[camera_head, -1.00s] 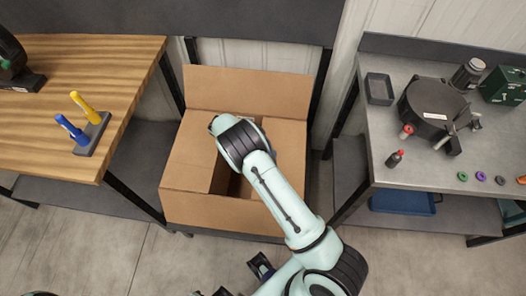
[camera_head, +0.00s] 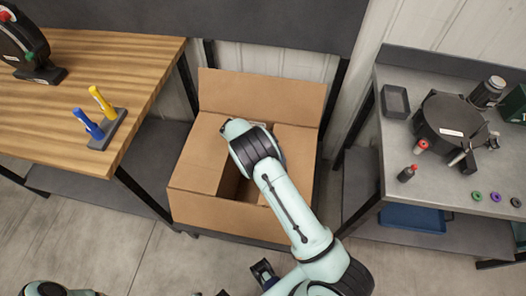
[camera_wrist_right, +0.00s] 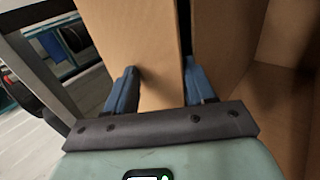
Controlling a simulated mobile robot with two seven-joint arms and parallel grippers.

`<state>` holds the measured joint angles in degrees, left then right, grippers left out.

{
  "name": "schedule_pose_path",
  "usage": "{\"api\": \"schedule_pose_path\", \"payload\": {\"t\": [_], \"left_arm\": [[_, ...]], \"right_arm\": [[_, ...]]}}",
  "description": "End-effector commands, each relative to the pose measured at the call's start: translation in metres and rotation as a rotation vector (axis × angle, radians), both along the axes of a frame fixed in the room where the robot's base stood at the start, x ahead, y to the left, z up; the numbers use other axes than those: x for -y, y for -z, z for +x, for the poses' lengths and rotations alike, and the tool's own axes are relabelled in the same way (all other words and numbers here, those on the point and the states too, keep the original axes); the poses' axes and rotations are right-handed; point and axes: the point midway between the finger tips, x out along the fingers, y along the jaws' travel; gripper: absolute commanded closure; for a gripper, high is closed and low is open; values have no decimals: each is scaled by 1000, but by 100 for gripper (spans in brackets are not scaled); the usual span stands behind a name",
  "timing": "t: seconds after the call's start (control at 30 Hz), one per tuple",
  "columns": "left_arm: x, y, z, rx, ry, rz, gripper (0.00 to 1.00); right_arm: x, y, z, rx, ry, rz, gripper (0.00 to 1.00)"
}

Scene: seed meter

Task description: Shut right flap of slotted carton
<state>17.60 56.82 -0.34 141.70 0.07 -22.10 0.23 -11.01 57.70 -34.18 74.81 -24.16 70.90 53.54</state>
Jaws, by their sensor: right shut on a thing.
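The open slotted carton (camera_head: 225,215) stands between the two benches. Its back flap (camera_head: 265,96) stands up. Its left flap (camera_head: 203,150) slopes over the left side, with a dark gap beside it. The right flap (camera_head: 298,150) is partly behind my right arm. My right gripper (camera_wrist_right: 160,92) is shut on a cardboard panel (camera_wrist_right: 140,50) that looks like the right flap; the carton's inside shows to its right. In the head view my arm hides these fingers. My left gripper (camera_head: 263,272) seems to be at the bottom, partly cut off; its opening is unclear.
A wooden bench (camera_head: 90,65) with yellow and blue handled tools (camera_head: 97,120) is on the left. A grey bench (camera_head: 430,185) on the right holds a round black device (camera_head: 445,122). A blue tray (camera_head: 412,218) lies under it. Floor in front is clear.

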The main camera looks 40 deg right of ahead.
Motion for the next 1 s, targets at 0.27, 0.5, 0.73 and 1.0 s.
{"api": "schedule_pose_path", "payload": {"t": [0.27,0.5,0.73,1.0], "left_arm": [[0,-1,0,0,0,0,100],[0,-4,2,2,0,0,100],[0,-8,3,3,0,0,100],[0,-8,3,3,0,0,100]], "right_arm": [[-28,-38,26,2,3,2,70],[-52,-77,53,6,-1,-2,70],[-64,-96,65,7,-1,-3,70],[-65,-98,67,6,-1,-4,70]]}}
